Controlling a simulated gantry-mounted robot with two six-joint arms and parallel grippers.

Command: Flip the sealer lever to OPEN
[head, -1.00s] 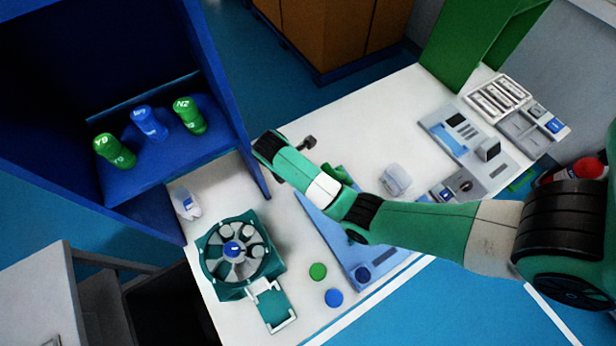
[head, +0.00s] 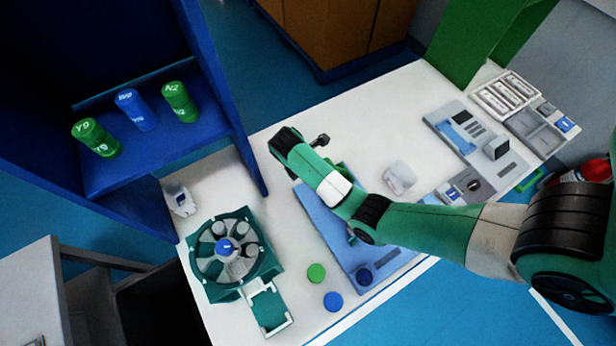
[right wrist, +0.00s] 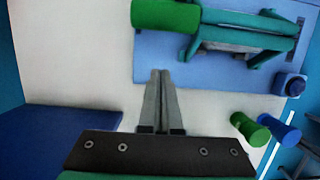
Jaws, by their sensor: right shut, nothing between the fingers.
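The sealer (right wrist: 245,38) is a green mechanism on a blue base plate (right wrist: 215,76), at the upper right of the right wrist view. A thick green cylindrical grip (right wrist: 165,15), which looks like the lever's handle, sticks out at its left end. In the head view the base plate (head: 338,245) shows, but my right arm hides most of the mechanism. My right gripper (right wrist: 160,75) is shut and empty. In the right wrist view its tips appear just below the grip, beside the base's left edge; I cannot tell the height gap. My left gripper is not in view.
A teal rotary device (head: 235,250) stands left of the sealer, with a small white bottle (head: 180,198) behind it. A blue cabinet (head: 215,70) stands at left. Grey panels (head: 470,140) lie at right.

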